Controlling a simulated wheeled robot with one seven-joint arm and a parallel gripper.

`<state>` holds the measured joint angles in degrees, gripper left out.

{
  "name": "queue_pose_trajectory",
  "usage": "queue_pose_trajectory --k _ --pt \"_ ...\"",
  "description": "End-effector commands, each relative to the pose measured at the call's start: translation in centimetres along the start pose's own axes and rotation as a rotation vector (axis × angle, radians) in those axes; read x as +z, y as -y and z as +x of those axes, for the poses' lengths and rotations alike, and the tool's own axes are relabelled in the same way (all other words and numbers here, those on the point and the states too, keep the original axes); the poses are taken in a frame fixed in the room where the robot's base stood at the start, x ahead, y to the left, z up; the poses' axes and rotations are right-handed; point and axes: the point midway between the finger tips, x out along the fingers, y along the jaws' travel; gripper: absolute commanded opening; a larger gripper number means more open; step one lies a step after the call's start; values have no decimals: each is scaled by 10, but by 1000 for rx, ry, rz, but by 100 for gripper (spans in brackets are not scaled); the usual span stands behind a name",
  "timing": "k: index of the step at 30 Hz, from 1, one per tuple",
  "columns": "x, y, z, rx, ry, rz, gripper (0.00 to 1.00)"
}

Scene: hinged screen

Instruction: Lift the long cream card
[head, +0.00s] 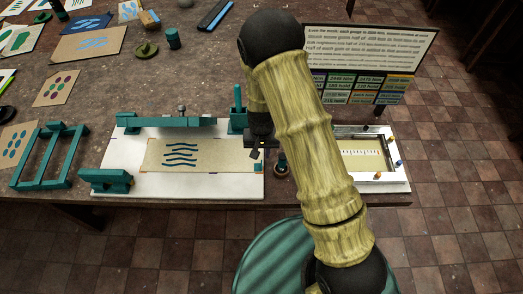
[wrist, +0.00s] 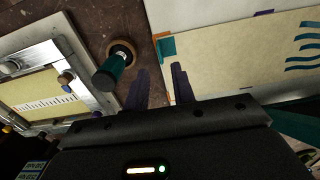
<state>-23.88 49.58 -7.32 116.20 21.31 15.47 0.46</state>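The long cream card (head: 205,157) lies flat on a white board (head: 118,152) in the head view. It bears dark teal wavy lines, and its right end is partly hidden by my arm. In the wrist view the card (wrist: 225,60) fills the right side, with small orange and teal marks at its near corner. My gripper (head: 257,152) is at the card's right end. In the wrist view its two dark fingers (wrist: 162,82) are apart with nothing visible between them.
A green-handled tool (wrist: 112,70) stands close beside the fingers. A metal-framed tray (head: 365,155) lies to the right. A teal bar (head: 175,121) and upright post (head: 238,108) stand along the board's back, and a teal block (head: 105,181) sits front left. A text panel (head: 365,55) rises behind.

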Motion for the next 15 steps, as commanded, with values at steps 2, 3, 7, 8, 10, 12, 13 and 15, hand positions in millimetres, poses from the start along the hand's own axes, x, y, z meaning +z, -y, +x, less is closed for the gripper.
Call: queue_pose_trajectory --k 2,3,7,8,10,12,13,15 --pt "0 0 13 0 1 0 25" --pt "0 0 18 0 1 0 25" --pt "0 0 34 0 1 0 25" --pt "0 0 38 0 1 0 25" --pt "0 0 46 0 0 0 25" --pt "0 0 50 0 -1 1 25" --pt "0 0 53 -1 -1 1 25" --pt "0 0 59 -1 -1 1 25"
